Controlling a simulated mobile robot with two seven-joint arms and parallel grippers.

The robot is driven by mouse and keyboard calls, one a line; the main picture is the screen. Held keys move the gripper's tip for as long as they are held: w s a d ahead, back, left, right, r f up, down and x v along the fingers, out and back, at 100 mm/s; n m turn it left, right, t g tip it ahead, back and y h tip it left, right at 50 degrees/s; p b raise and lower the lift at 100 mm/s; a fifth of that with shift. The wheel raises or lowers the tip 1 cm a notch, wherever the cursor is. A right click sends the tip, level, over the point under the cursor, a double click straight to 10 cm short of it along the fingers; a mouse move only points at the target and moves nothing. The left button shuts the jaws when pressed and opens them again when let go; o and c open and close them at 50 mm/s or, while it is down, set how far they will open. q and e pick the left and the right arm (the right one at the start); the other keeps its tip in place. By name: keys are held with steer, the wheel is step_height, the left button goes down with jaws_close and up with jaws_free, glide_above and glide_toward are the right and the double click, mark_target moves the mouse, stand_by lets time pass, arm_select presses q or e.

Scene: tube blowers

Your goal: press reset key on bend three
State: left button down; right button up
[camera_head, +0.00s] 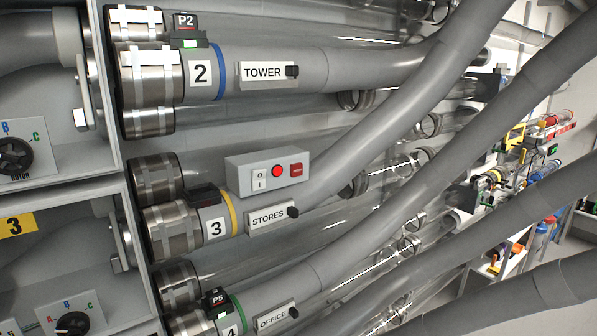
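Bend three is the grey pipe (345,170) marked with a "3" plate (216,227), a yellow ring (230,212) and a "STORES" label (268,217). A small grey control box (240,174) sits on it. The box carries a white O/I rocker switch (260,180), a round bright red button or lamp (277,173) and a square red key (296,170) at its right end. The lettering on the square key is too small to read surely. Neither of my grippers is in view, and nothing covers the box.
The "TOWER" pipe (330,68), marked 2, runs above and the "OFFICE" pipe (318,270) below. Metal couplings (173,230) and grey cabinets with dials (14,155) stand at left. Clear tubes (405,165) lie behind. A shelf with coloured carriers (505,180) stands far right.

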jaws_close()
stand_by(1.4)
